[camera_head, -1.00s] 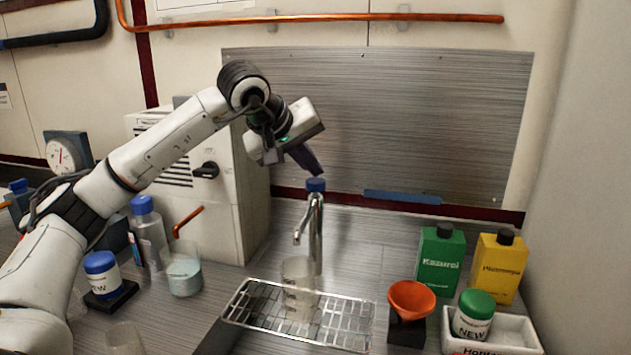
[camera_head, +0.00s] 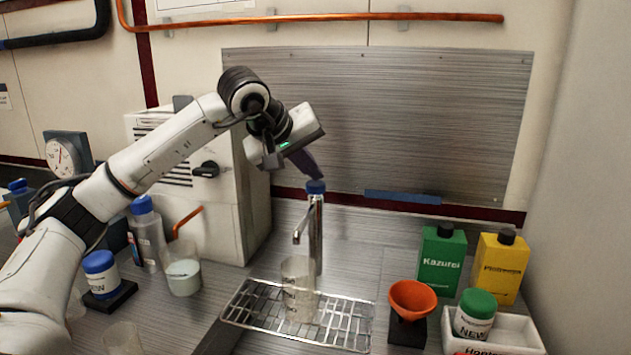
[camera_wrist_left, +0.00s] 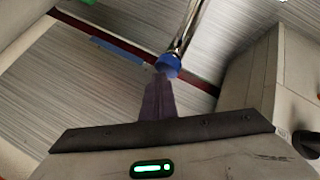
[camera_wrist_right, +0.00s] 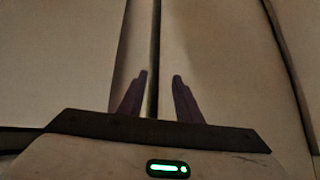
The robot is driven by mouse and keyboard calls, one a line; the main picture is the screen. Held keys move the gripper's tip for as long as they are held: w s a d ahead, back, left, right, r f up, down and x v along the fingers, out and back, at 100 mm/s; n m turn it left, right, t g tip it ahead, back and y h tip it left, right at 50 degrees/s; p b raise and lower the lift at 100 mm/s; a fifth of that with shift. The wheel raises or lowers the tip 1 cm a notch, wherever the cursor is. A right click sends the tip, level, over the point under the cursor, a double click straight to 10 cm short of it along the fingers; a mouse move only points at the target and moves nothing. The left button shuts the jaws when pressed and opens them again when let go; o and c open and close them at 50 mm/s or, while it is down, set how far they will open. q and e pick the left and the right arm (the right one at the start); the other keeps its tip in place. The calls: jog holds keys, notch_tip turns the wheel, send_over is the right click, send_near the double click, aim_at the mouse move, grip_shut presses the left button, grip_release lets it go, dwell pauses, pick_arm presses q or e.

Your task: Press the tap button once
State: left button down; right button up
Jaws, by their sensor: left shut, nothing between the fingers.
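The tap (camera_head: 316,235) is a silver metal spout standing behind a wire rack, with a round blue button (camera_head: 315,187) on top. My left gripper (camera_head: 317,177) is shut and empty, its fingertips pointing down at the blue button, touching it or just above it; I cannot tell which. In the left wrist view the blue button (camera_wrist_left: 168,66) shows right at the tips of the left fingers (camera_wrist_left: 160,78). A clear beaker (camera_head: 298,285) stands upright on the rack under the spout. My right gripper (camera_wrist_right: 161,76) shows only in its own wrist view, open and empty before a pale panel.
The wire rack (camera_head: 255,311) lies in front of the tap. To its right are an orange funnel (camera_head: 411,297), a green bottle (camera_head: 440,262), a yellow bottle (camera_head: 499,270) and a white tray (camera_head: 524,336). A pale cabinet (camera_head: 225,215) with a black knob stands left of the tap.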

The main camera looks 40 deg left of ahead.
aim_at(312, 185)
pick_arm(q)
jog(key=shift+f, duration=0.45)
dwell(0.4)
jog(key=shift+r+p, duration=1.15)
jog(key=shift+r, duration=0.2)
notch_tip(312, 185, up, 5)
jog(key=p, duration=0.5)
